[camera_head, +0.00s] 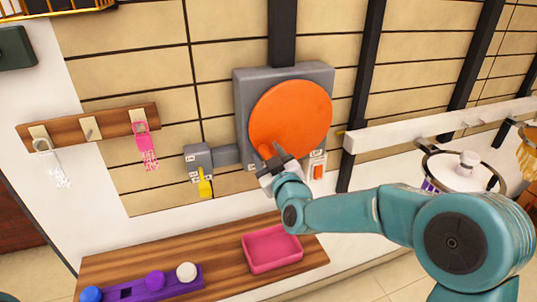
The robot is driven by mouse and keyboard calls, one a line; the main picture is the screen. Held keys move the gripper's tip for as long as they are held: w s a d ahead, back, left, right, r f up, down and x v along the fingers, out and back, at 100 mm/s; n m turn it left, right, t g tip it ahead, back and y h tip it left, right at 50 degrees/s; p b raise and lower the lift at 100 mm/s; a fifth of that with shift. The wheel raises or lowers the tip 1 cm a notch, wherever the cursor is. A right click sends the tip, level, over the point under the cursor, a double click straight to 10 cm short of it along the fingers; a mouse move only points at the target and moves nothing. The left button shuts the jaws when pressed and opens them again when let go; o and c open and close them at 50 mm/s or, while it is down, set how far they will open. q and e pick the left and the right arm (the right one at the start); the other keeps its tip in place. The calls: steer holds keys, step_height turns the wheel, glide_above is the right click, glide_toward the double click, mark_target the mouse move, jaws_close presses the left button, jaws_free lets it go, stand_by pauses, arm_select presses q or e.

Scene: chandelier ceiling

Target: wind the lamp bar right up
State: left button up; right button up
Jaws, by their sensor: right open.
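A large orange disc (290,112) is mounted on a grey wall box (243,88). A small orange knob (267,150) shows at the disc's lower left edge. My right gripper (274,156) is open at the knob, its fingertips in front of the disc's lower edge. I cannot tell whether the fingers touch the knob or stand around it. A grey unit with a yellow lever (205,187) pointing down is left of the wall box. A small white plate with an orange switch (318,172) is right of my gripper. I cannot tell which part is the lamp bar. My left gripper is out of view.
A wooden rack (106,123) with hooks holds a clear and a pink hanging piece. Below, a wooden shelf (215,262) bears a pink tray (250,262) and a purple strip with knobs (130,292). A white rail (430,127) and a ringed pot are right.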

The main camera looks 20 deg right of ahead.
steer(key=shift+a, duration=0.15)
steer(key=shift+c, duration=1)
steer(key=shift+s, duration=0.1)
jaws_close()
steer(key=shift+r, duration=0.1)
